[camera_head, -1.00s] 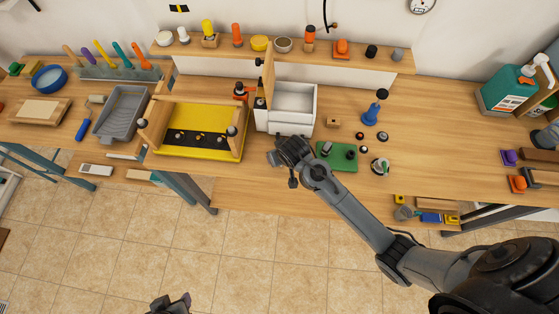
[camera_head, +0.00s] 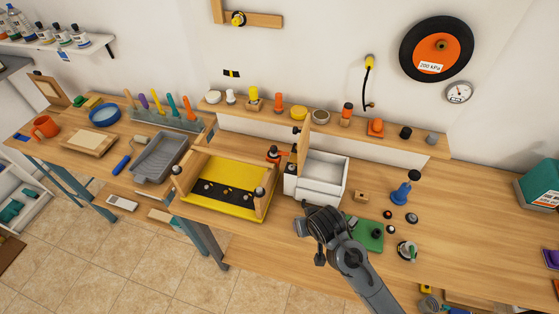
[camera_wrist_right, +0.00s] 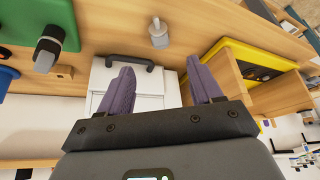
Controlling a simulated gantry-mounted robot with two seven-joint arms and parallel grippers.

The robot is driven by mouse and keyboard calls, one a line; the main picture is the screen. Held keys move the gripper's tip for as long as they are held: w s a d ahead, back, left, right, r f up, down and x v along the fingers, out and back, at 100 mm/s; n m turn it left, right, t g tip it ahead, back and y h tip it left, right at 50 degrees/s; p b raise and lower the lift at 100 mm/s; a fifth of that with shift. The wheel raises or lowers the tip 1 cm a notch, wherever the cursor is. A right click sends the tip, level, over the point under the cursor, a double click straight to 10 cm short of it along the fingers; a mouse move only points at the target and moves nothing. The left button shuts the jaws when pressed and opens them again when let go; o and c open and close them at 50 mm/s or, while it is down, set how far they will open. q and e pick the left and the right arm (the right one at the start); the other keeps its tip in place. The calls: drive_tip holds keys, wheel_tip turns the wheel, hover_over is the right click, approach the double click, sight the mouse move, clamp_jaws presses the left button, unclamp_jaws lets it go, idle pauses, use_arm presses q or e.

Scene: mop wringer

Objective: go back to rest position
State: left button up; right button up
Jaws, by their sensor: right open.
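My right gripper (camera_head: 303,228) is over the front edge of the bench, just in front of the white box (camera_head: 318,180), which has an upright wooden flap at its left. In the right wrist view, the gripper's two purple-grey fingers (camera_wrist_right: 163,82) stand wide apart with nothing held between them. The white box (camera_wrist_right: 145,80) with its black handle (camera_wrist_right: 131,61) shows beyond and between the fingers; I cannot tell whether they touch it. My left gripper is not in view.
A yellow tray (camera_head: 202,205) with wooden sides stands left of the white box. A green board (camera_head: 372,236) lies close to the right of my gripper. A blue plunger-like item (camera_head: 401,194) stands behind it. Tiled floor (camera_head: 150,270) is open in front of the bench.

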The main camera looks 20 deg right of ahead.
drive_tip(key=s+g+p, duration=0.2)
drive_tip(key=s+p, duration=0.5)
drive_tip(key=s, duration=0.6)
drive_tip(key=s+r+n+y+p, duration=0.1)
drive_tip(key=s+r+n+p, duration=0.2)
drive_tip(key=s+r, duration=0.4)
wheel_tip(320, 180, up, 3)
drive_tip(key=shift+s+a+f+n, duration=0.1)
drive_tip(key=shift+s+a+n, duration=0.2)
drive_tip(key=shift+a, duration=0.1)
idle(0.5)
